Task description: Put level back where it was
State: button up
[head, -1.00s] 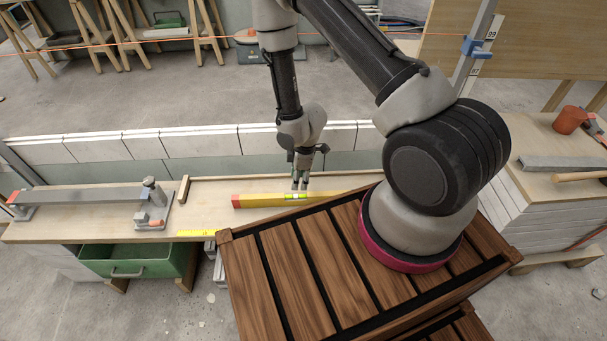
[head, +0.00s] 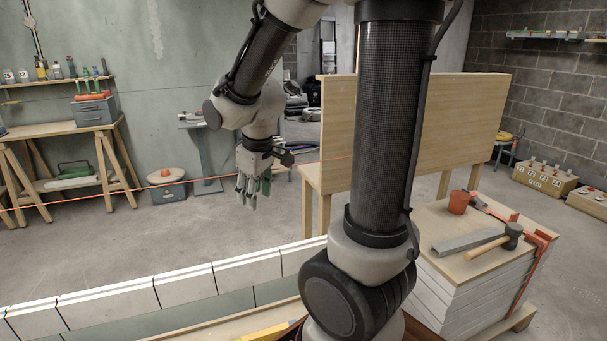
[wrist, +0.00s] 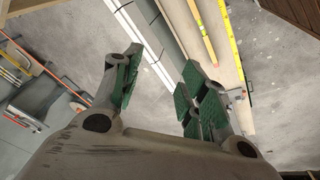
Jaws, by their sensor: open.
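In the wrist view a narrow bar with a red end, which looks like the level (wrist: 206,40), lies along the bench beyond my fingers. My gripper (head: 250,190) is raised over the floor behind the low block wall, well apart from the level. Its green-padded fingers (wrist: 162,68) are open with nothing between them.
The low white block wall (head: 180,290) runs behind the bench. A yellow ruler (wrist: 234,45) lies along the bench edge. A wooden panel (head: 440,115) stands behind.

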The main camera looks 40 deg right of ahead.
jog(key=s+d+r+m, duration=0.1)
jog(key=s+r+m, duration=0.1)
jog(key=s+r, duration=0.3)
jog(key=s+d+r+m+t, duration=0.1)
jog(key=s+r, duration=0.4)
jog(key=s, duration=0.6)
jog(key=shift+s+m, duration=0.2)
jog(key=shift+m, duration=0.7)
